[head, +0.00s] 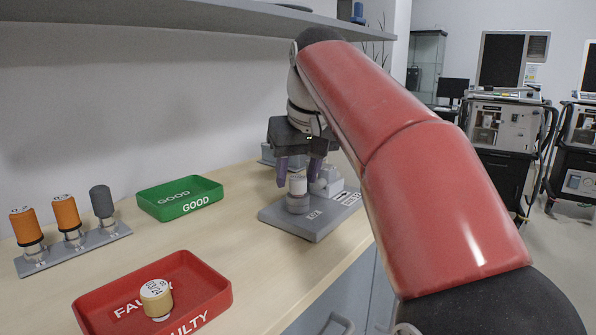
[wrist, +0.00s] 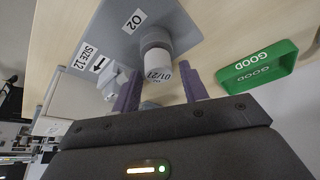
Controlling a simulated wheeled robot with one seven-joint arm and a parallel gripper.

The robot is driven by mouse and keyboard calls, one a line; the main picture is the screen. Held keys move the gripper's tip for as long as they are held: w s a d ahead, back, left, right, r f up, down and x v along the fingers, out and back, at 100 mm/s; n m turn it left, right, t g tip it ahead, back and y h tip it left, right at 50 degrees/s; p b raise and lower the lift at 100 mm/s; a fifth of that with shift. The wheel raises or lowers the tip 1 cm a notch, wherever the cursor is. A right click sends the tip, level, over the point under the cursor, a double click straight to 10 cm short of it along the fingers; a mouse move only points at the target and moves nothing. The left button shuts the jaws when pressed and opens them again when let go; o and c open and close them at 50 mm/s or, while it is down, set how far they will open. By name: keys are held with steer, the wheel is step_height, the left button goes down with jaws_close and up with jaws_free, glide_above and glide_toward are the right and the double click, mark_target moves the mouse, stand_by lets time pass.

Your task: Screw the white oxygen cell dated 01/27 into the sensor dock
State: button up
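The white oxygen cell (head: 298,185) stands upright in the round grey collar of the sensor dock (head: 318,222), whose plate reads O2. In the wrist view the cell (wrist: 158,72) shows a date that looks like 01/27, partly blurred. How deep its thread sits in the collar is hidden. My gripper (head: 299,174) is above the dock with its purple fingers pointing down. In the wrist view the fingers of my gripper (wrist: 161,92) are apart, one on each side of the cell's top, with visible gaps. It holds nothing.
A rack (head: 75,252) at the left holds two orange cells and a grey one. The green GOOD tray (head: 180,198) is empty. The red FAULTY tray (head: 205,290) holds a tan cell (head: 156,297). A shelf (head: 180,22) overhangs the bench.

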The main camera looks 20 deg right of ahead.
steer(key=n+y, duration=0.1)
steer(key=n, duration=0.3)
steer(key=shift+d+y, duration=0.1)
steer(key=shift+y, duration=0.2)
steer(key=n+g, duration=0.1)
steer(key=n, duration=0.1)
steer(key=n+y, duration=0.1)
steer(key=n, duration=0.2)
steer(key=shift+g+y, duration=0.3)
steer(key=shift+g, duration=0.1)
steer(key=c, duration=0.9)
steer(key=m+t+h, duration=0.1)
steer(key=m, duration=0.3)
steer(key=shift+m+h, duration=0.5)
steer(key=shift+m, duration=0.5)
steer(key=shift+t, duration=0.3)
